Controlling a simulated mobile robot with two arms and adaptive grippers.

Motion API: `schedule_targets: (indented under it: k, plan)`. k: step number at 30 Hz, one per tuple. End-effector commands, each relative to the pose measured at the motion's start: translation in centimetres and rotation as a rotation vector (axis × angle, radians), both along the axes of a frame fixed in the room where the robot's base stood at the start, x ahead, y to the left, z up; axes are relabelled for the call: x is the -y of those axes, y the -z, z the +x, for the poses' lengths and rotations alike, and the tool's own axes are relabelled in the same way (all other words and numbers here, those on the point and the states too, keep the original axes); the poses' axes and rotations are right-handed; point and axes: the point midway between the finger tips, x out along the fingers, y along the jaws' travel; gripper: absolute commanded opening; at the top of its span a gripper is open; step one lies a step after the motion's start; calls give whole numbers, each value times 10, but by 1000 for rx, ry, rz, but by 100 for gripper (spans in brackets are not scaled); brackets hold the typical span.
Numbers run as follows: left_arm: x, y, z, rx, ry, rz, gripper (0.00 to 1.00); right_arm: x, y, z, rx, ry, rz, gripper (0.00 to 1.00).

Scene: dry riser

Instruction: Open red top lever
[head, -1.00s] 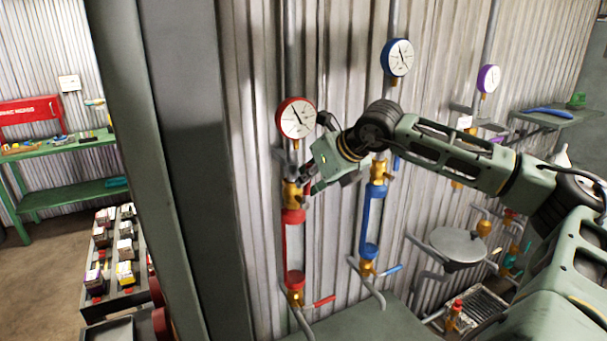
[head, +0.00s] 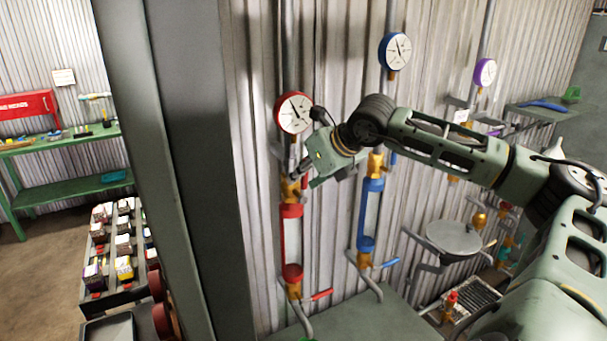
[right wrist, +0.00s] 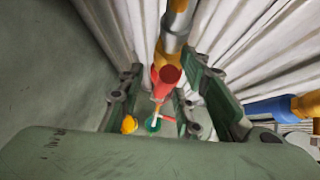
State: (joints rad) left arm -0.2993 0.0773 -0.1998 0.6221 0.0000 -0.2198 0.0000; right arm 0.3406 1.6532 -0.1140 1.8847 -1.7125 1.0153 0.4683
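The red sight-glass column (head: 283,240) stands on the corrugated wall below the red-rimmed gauge (head: 294,113). Its brass top valve (head: 291,188) is partly behind my right gripper (head: 297,174). I cannot make out the red top lever; it may be hidden by the gripper. In the right wrist view, the right gripper's fingers (right wrist: 165,95) stand apart, one on each side of the column's red top fitting (right wrist: 167,75). I cannot tell whether they touch anything. The lower red lever (head: 321,294) sticks out to the right. My left gripper is not in view.
A blue column (head: 370,215) with a blue lever (head: 389,263) stands close on the right, below a blue gauge (head: 395,50). A thick grey post (head: 205,180) stands to the left. A green table top (head: 370,312) lies below the columns.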

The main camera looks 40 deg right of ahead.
Motion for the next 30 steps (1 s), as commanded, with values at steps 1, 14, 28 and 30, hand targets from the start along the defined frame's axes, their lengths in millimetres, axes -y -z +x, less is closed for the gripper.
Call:
schedule_targets:
  k: [1,14,28,30]
  plan:
    - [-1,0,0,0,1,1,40,0,0,0,0,1,-1,32]
    - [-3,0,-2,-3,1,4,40,1,-23,-21,3,2,-8,32]
    - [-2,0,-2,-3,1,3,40,-3,-78,-78,2,1,-1,32]
    - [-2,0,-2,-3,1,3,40,-3,-81,-82,1,0,-1,32]
